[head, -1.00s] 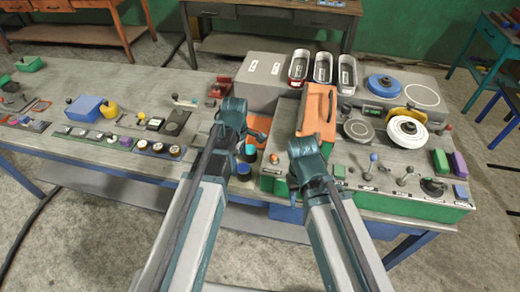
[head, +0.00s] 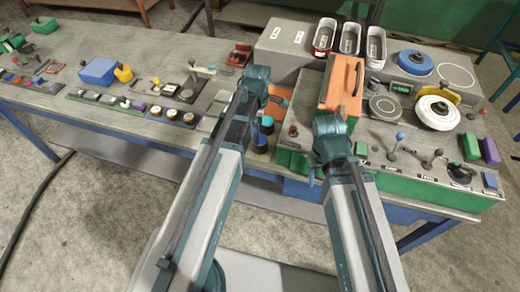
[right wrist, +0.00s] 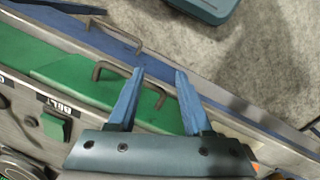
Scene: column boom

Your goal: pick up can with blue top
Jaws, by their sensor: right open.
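A dark can with a blue top (head: 266,123) stands on the bench between my two arms in the head view, just right of my left forearm. A second dark, blue-tinted round piece (head: 260,143) shows just in front of it, partly hidden by that forearm. My right gripper (right wrist: 160,73) is open and empty in the right wrist view, its blue fingers over the green panel front with bent handles. In the head view its wrist hides most of it, right of the can. My left gripper is mostly hidden behind its own wrist near the orange pad; its jaws are unclear.
An orange box with a handle (head: 341,82) stands just behind my right wrist. A grey block (head: 287,38) and several white-rimmed trays are farther back. Levers (head: 399,140) and green and purple blocks crowd the panel at right. The floor in front is clear.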

